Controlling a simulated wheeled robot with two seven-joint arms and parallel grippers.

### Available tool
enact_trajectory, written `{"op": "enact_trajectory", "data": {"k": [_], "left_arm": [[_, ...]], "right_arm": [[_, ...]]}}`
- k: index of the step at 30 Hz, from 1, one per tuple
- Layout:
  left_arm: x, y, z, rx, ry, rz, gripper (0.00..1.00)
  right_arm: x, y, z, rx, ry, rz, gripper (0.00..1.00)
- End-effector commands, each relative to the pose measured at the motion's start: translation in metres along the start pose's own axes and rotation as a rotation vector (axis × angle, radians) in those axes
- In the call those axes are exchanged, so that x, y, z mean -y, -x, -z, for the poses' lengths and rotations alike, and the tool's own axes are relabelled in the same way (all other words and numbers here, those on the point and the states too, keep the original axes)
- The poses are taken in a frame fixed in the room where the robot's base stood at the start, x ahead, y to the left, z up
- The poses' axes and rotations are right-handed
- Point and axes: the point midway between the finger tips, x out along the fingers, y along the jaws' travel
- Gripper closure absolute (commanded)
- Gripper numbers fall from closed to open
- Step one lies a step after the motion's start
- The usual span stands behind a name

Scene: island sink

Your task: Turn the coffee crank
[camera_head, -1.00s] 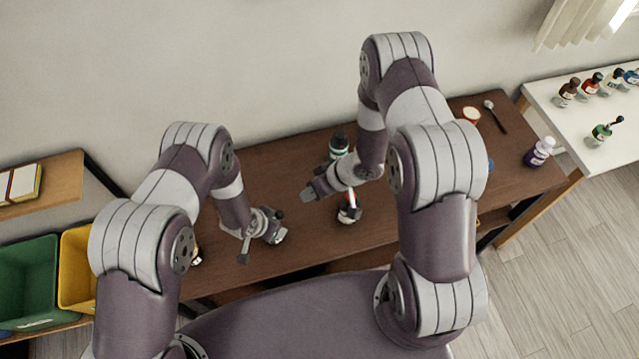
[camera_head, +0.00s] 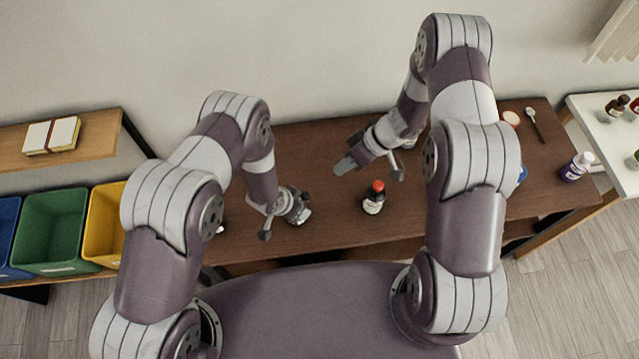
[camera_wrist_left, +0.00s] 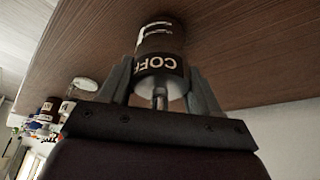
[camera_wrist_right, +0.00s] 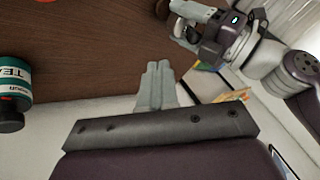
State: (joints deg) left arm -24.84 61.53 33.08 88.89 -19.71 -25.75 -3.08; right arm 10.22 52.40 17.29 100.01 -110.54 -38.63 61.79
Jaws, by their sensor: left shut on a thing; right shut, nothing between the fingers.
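In the left wrist view a dark cylinder with pale letters reading "COFF" (camera_wrist_left: 160,66) sits between the fingertips of my left gripper (camera_wrist_left: 165,85). It has a pale rim and a short metal rod towards the palm. My left gripper is shut on this coffee container, above the brown table. In the head view the left gripper (camera_head: 293,208) is left of centre and mostly hides the container. My right gripper (camera_head: 345,165) is shut and empty above the table, right of the left one; its fingers touch in the right wrist view (camera_wrist_right: 156,78). I cannot make out a crank handle.
A dark bottle with a red cap (camera_head: 374,198) stands on the brown table (camera_head: 330,230) near the right gripper. A teal-labelled TEA container (camera_wrist_right: 14,90) is at the left of the right wrist view. A purple-labelled bottle (camera_head: 576,167) stands at the right end. Bins (camera_head: 52,230) are at left.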

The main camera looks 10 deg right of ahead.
Motion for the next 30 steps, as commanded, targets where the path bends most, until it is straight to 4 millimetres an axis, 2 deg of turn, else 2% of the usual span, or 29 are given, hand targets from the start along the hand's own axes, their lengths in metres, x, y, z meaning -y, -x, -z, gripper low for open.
{"op": "enact_trajectory", "data": {"k": [3,8,10,15,30], "left_arm": [[0.0,0.0,0.0,-0.001,0.0,0.0,0.72],[0.0,0.0,0.0,-0.001,0.0,0.0,0.72],[0.0,0.0,0.0,-0.001,0.0,0.0,0.72],[0.0,0.0,0.0,0.0,0.0,0.0,0.72],[0.0,0.0,0.0,0.0,0.0,0.0,0.72]], "right_arm": [[0.001,-0.028,-0.001,0.002,0.0,0.003,1.0],[0.002,-0.06,-0.001,0.002,0.0,0.002,1.0],[0.014,-0.064,0.0,0.001,0.001,0.002,1.0],[0.031,-0.073,0.0,0.0,0.0,0.001,1.0],[0.037,-0.075,-0.002,-0.012,-0.02,-0.008,1.0]]}}
